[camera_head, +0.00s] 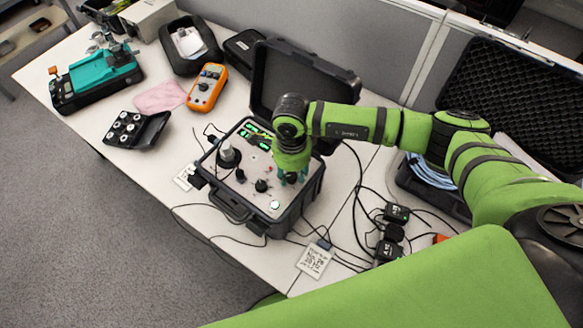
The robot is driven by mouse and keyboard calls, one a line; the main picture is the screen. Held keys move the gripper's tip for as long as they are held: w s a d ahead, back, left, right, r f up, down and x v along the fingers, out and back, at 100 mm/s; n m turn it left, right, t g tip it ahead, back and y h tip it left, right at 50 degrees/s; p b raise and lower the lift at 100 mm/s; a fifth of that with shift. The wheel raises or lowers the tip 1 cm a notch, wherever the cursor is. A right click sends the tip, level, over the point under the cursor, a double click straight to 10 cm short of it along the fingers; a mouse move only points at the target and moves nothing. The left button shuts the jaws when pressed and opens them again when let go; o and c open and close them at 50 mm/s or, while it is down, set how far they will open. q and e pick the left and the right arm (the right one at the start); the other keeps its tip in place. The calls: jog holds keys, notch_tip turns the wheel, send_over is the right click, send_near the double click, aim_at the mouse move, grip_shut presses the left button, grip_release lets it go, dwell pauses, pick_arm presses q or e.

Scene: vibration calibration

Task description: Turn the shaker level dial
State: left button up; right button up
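The shaker unit (237,199) is a black case with its lid (300,78) open at the back. Its light panel has lit green displays, a silver cylinder on a black mount (227,154), a green-lit button (275,205) and small black knobs, one at the front left (240,175) and one at the front middle (261,186). Which knob is the level dial cannot be read. My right gripper (291,179) points down over the panel's right side, its teal fingertips at or just above the surface. It hides that part, and any grip there is unclear. My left gripper is not visible.
An orange multimeter (207,88), pink cloth (160,97), black tray of small parts (135,129) and teal device (97,78) stand left. Cables and black adapters (391,232) lie right of the case. A foam-lined case (510,95) stands open behind my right arm.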

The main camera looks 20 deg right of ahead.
jog(key=shift+s, duration=0.1)
grip_shut()
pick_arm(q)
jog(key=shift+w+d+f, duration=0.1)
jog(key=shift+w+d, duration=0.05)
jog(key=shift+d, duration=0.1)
pick_arm(e)
jog(key=m+b, duration=0.4)
jog(key=m, duration=0.1)
jog(key=shift+f, duration=0.2)
jog(key=m+b, duration=0.3)
jog(key=m, duration=0.1)
pick_arm(q)
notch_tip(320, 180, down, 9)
jog(key=b, duration=0.2)
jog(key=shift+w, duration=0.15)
pick_arm(e)
jog(key=shift+r+m, duration=0.15)
jog(key=shift+m, duration=1.65)
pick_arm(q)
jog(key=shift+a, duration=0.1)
pick_arm(e)
jog(key=shift+m, duration=0.3)
